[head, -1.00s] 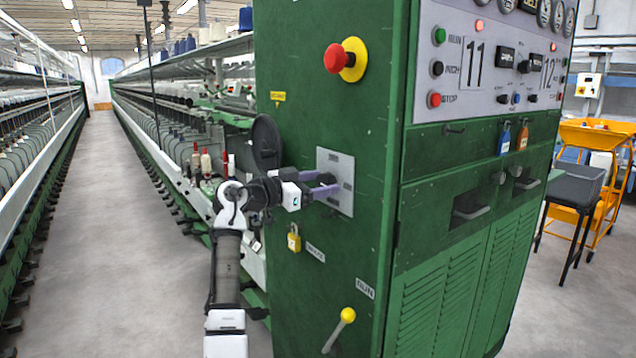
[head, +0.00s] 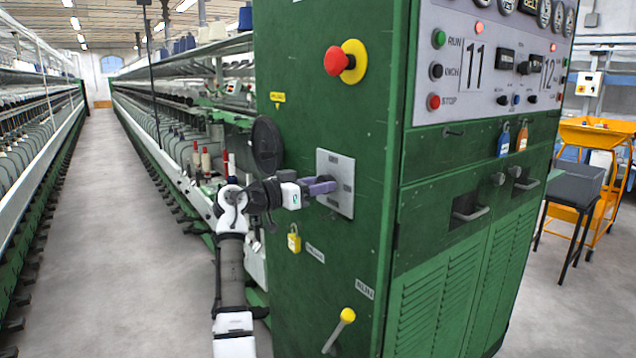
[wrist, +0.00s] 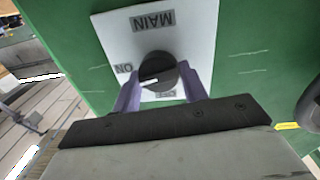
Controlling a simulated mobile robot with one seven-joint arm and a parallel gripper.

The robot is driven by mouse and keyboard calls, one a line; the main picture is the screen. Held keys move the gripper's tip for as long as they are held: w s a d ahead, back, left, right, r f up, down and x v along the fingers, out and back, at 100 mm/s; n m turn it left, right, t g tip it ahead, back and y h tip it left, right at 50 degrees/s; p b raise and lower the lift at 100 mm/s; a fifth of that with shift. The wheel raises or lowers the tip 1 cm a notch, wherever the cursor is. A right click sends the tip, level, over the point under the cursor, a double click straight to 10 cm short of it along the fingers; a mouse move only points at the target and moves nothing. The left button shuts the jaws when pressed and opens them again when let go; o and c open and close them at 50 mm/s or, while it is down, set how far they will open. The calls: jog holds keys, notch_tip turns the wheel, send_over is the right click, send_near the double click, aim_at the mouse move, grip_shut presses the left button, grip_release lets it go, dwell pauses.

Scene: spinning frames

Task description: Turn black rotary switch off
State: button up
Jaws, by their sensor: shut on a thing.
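The black rotary switch (wrist: 157,72) is a round knob with a white pointer mark, on a grey-white plate (head: 345,182) on the green cabinet's left face. In the wrist view the plate reads MAIN and ON, upside down, with a third label partly hidden by the knob and fingers. The white mark lies roughly sideways, toward the ON label. My gripper (head: 325,188) reaches the plate from the left. Its purple fingers (wrist: 160,92) are shut on the knob, one on each side.
A red emergency button (head: 345,61) sits above on the same cabinet face. A yellow padlock (head: 294,240) hangs below left, and a yellow-knobbed lever (head: 339,330) sticks out lower down. A round black cover (head: 267,145) stands near my wrist. The aisle floor at left is clear.

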jog(key=n+p, duration=0.1)
jog(key=n, duration=0.3)
jog(key=shift+r+n+p, duration=0.1)
jog(key=shift+n+p, duration=0.3)
jog(key=shift+a+n+t+p, duration=0.1)
jog(key=shift+n+t+p, duration=0.25)
jog(key=shift+n+p, duration=1.8)
jog(key=shift+n+t+p, duration=0.35)
jog(key=shift+n+p, duration=0.4)
jog(key=shift+n, duration=2.8)
jog(key=shift+f, duration=0.2)
jog(key=o, duration=1)
jog(key=shift+c, duration=0.2)
jog(key=r+b+v, duration=0.1)
jog(key=b+v, duration=0.3)
jog(key=v, duration=0.9)
jog(key=shift+s+a+f+b, duration=0.3)
jog(key=shift+f+b, duration=0.05)
jog(key=shift+f, duration=0.1)
